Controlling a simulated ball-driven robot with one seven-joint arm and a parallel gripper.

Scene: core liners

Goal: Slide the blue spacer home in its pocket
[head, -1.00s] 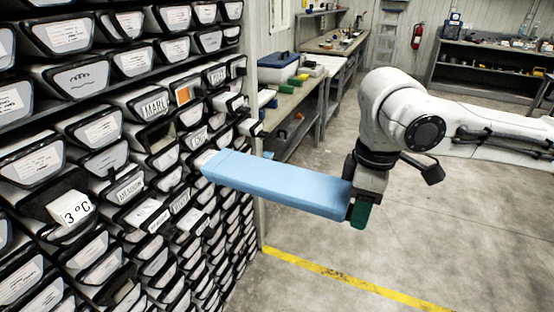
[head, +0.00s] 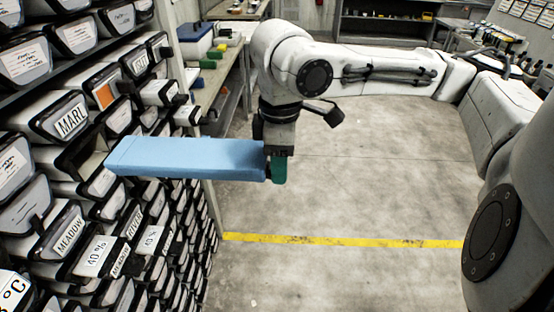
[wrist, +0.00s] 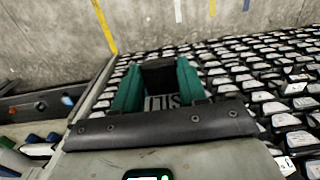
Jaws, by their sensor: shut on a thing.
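The blue spacer (head: 190,158) is a long, light-blue box, held roughly level. My gripper (head: 279,168), with green fingers, is shut on its right end. The spacer's left end overlaps the front of the rack (head: 70,185), below the MARL label. I cannot tell whether that end is inside a pocket or only in front of the rack; the spacer hides the pocket behind it. In the wrist view my gripper (wrist: 158,80) has its green fingers on either side of a dark piece with a partly hidden label.
The rack holds several rows of labelled, black-edged liner ends, some sticking out. A workbench (head: 232,80) with bins stands behind the rack's right edge. Open concrete floor with a yellow line (head: 340,241) lies to the right.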

